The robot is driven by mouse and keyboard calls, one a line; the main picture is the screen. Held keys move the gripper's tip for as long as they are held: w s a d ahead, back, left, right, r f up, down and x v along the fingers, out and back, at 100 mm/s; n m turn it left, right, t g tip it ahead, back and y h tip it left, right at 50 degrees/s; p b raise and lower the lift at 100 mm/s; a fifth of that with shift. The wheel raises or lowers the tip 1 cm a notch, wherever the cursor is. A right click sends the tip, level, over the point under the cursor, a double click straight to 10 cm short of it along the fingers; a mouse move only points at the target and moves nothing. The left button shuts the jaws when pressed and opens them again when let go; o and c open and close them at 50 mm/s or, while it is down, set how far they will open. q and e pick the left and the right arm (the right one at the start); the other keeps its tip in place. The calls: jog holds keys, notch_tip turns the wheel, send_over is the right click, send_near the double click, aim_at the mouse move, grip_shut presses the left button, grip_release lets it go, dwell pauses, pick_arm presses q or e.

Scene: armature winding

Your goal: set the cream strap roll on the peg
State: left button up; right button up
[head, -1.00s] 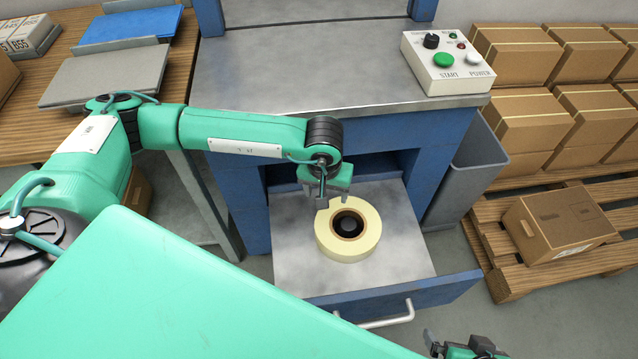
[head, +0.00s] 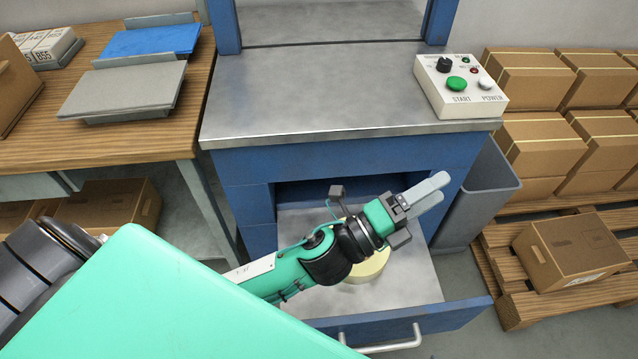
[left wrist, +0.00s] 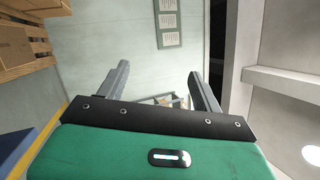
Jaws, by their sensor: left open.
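The cream strap roll (head: 369,270) lies in the pulled-out drawer (head: 420,270) of the blue machine, mostly hidden behind my left arm. In the earlier view it sits around a dark round peg; the peg is hidden now. My left gripper (head: 432,193) is above the drawer's right side, pointing up and right, away from the roll. Its fingers are apart with nothing between them. In the left wrist view the open fingers (left wrist: 160,88) face a wall, with no roll between them. My right gripper is not in view.
A control box (head: 461,87) with a green button stands on the machine's metal top (head: 310,100). A grey bin (head: 478,200) stands right of the machine. Cartons (head: 572,248) sit on a pallet at right. A wooden table (head: 40,115) with trays is at left.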

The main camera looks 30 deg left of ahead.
pick_arm(q)
jog(key=w+a+f+n+y, duration=0.1)
jog(key=a+f+n+y, duration=0.65)
jog(key=n, duration=0.35)
jog(key=s+a+f+n+g+y, duration=0.2)
jog(key=s+a+f+n+g, duration=0.2)
jog(key=s+f+n, duration=0.3)
jog(key=s+a+f+n+g+y, duration=0.2)
jog(key=s+a+f+n+g, duration=0.2)
jog(key=s+f+n+g, duration=0.3)
notch_tip(320, 180, down, 4)
jog(key=shift+s+f, duration=0.1)
jog(key=shift+s, duration=0.85)
jog(key=shift+a, duration=0.15)
